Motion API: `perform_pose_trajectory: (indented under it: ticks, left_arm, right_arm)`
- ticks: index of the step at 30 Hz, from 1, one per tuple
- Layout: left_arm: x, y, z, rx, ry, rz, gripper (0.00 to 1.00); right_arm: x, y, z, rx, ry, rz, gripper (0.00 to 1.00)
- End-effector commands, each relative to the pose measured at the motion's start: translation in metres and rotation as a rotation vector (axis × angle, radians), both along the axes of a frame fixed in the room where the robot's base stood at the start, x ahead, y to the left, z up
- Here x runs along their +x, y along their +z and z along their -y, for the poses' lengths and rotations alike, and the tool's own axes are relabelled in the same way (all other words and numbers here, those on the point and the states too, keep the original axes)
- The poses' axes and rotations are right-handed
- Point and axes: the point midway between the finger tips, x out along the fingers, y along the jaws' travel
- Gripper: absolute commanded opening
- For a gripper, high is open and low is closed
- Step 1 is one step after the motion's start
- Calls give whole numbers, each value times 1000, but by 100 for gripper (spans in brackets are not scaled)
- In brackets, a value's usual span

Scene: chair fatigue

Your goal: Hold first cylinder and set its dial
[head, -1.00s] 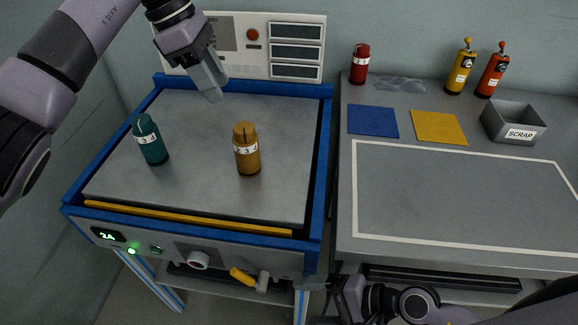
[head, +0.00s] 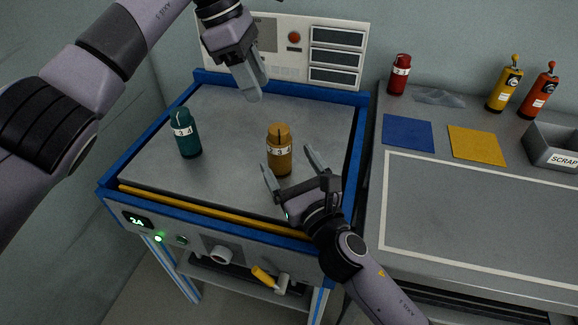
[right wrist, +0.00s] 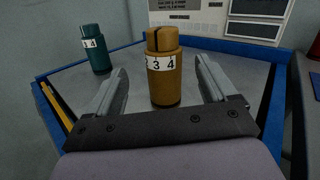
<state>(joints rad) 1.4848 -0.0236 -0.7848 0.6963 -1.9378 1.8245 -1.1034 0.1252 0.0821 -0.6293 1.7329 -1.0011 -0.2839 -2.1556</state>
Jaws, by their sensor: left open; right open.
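A teal cylinder (head: 186,136) with a white number band stands upright on the left of the grey plate. A mustard-brown cylinder (head: 279,158) with a number band stands upright right of it. In the right wrist view the brown cylinder (right wrist: 163,78) shows 3 and 4 on its band and a dark slot in its top. My right gripper (head: 290,165) is open, its fingers (right wrist: 160,85) pointing toward the brown cylinder, one on each side in that view; contact is not visible. My left gripper (head: 254,92) hangs above the plate's back, behind the brown cylinder, and appears empty.
The plate (head: 230,110) sits in a blue-framed bench with a yellow front bar (head: 200,210) and a back control panel (head: 336,55). On the right table are a red cylinder (head: 399,75), blue mat (head: 408,132), yellow mat (head: 477,145), yellow and orange bottles and a scrap bin (head: 550,145).

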Motion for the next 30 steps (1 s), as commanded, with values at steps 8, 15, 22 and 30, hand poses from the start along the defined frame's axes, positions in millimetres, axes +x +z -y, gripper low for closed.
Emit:
perform_pose_trajectory:
  ticks: [8, 15, 22, 30]
  left_arm:
    - [0, 0, 0, 0, 0, 0, 43]
    - [0, 0, 0, 0, 0, 0, 43]
    - [0, 0, 0, 0, 0, 0, 43]
    - [0, 0, 0, 0, 0, 0, 43]
  right_arm:
    - [16, -18, -5, 79, -45, -127, 85]
    - [40, -18, -13, 81, -46, -128, 85]
    - [66, -18, -22, 80, -47, -127, 85]
    - [80, -18, -27, 79, -45, -126, 85]
